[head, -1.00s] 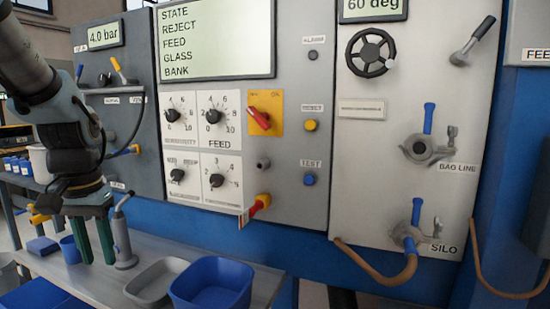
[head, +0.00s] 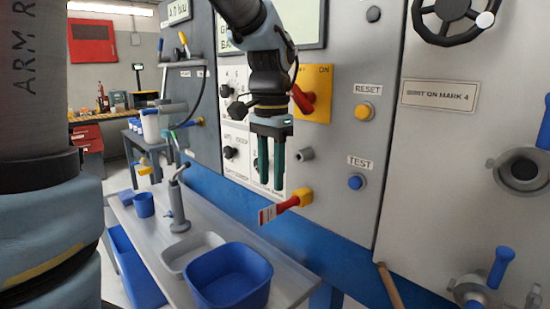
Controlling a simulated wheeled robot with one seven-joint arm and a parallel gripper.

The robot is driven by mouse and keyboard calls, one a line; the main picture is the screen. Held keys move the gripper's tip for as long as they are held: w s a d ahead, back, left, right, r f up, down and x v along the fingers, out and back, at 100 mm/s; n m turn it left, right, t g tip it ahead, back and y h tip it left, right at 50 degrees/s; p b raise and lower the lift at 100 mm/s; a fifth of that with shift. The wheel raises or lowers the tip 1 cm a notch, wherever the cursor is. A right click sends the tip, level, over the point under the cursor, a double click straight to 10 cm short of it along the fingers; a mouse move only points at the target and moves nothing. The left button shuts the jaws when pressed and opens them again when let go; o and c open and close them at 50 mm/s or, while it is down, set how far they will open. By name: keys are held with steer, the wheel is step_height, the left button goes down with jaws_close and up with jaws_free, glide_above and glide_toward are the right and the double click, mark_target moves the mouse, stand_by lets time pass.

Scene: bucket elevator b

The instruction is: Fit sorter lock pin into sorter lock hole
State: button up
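What looks like the lock pin (head: 287,206) is a red rod with a red-and-white tag, seated in a yellow holder (head: 304,197) low on the grey panel. A short grey round socket (head: 305,154), perhaps the sorter lock hole, sticks out of the panel above it; its opening is hard to make out. My gripper (head: 271,186) hangs with its two green fingers pointing down, spread apart and empty. In the picture it is just left of the socket and above and left of the red rod. Its fingers cover part of the dial plates.
A red switch (head: 303,99) on a yellow plate is close to my gripper's right. RESET (head: 365,111) and TEST (head: 356,182) buttons are further right. Below is a bench with a blue bin (head: 229,276), a grey tray (head: 190,250) and a grey hand pump (head: 179,205).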

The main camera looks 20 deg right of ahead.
mark_target(285, 206)
step_height(285, 206, down, 7)
steer(key=shift+f+p, duration=0.15)
steer(key=shift+p, duration=0.2)
steer(key=shift+a, duration=0.1)
jaws_close()
stand_by(1.3)
